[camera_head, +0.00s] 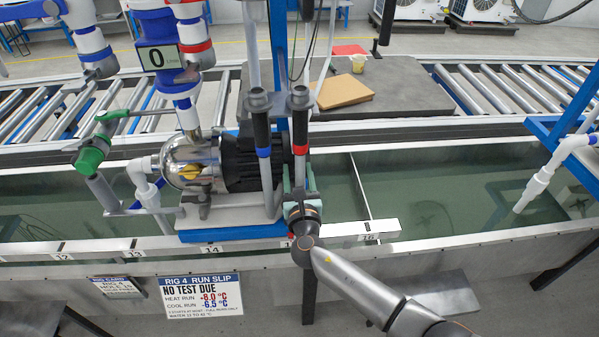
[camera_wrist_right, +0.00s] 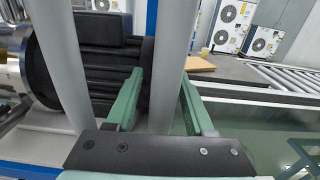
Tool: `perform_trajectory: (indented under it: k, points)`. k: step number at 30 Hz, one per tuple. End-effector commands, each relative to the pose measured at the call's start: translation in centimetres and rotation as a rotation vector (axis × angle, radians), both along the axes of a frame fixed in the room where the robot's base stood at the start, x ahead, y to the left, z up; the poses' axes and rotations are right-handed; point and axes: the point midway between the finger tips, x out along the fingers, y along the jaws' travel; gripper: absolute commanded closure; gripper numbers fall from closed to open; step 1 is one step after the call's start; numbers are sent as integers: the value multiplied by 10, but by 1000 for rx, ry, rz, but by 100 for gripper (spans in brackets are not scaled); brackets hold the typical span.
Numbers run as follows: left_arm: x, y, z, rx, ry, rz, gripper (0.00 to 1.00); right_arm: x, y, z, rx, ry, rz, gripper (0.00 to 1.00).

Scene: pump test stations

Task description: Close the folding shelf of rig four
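A flat grey panel (camera_head: 440,293) juts out low at the front of the trough, right of my right forearm. It looks like a folded-out shelf, but no label shows that it belongs to rig four. A similar grey panel (camera_head: 28,318) sits at the lower left. The sign "RIG 4 RUN SLIP" (camera_head: 202,296) hangs on the trough front between them. My right gripper (camera_head: 300,183), with green fingers, is up at the pump. It is open around the grey tube of the red-banded lever (camera_head: 301,165); the wrist view shows this tube (camera_wrist_right: 165,90) between the fingers. My left gripper is out of view.
A pump (camera_head: 195,165) with a black motor stands on a blue base over the water trough (camera_head: 450,190). A blue-banded lever (camera_head: 263,130) stands close left of the gripper. Behind are roller conveyors (camera_head: 510,90) and a table with a cardboard piece (camera_head: 343,91).

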Motion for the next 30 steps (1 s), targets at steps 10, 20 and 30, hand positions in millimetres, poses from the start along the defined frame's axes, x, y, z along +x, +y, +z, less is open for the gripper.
perform_trajectory:
  k: [10,20,30]
  points:
    - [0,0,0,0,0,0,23,-1,-2,-1,1,2,-4,36]
    - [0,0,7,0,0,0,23,-40,-4,-1,2,4,-3,36]
    - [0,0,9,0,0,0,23,-104,-5,-1,3,3,-2,36]
